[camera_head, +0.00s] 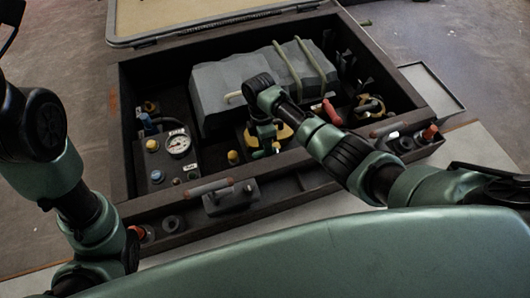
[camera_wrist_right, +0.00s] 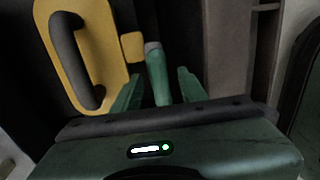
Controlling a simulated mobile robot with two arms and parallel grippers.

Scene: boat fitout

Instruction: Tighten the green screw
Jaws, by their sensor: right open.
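The green screw (camera_wrist_right: 157,75) shows in the right wrist view as a green shaft with a greyish end, standing between my fingers. My right gripper (camera_wrist_right: 157,92) is open, with one finger on each side of it; small gaps show, and I see no grip on it. In the head view my right gripper (camera_head: 264,148) reaches down into the dark case, in front of the grey block and beside a yellow part. The screw cannot be told apart from my green fingers there. My left arm is at the left edge; its gripper is not in view.
The open dark case (camera_head: 122,130) holds a large grey block (camera_head: 222,92), a pressure gauge (camera_head: 178,144) and a red handle (camera_head: 332,112). A yellow plate with a dark handle (camera_wrist_right: 62,60) stands close left of my right fingers. Case walls surround the area.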

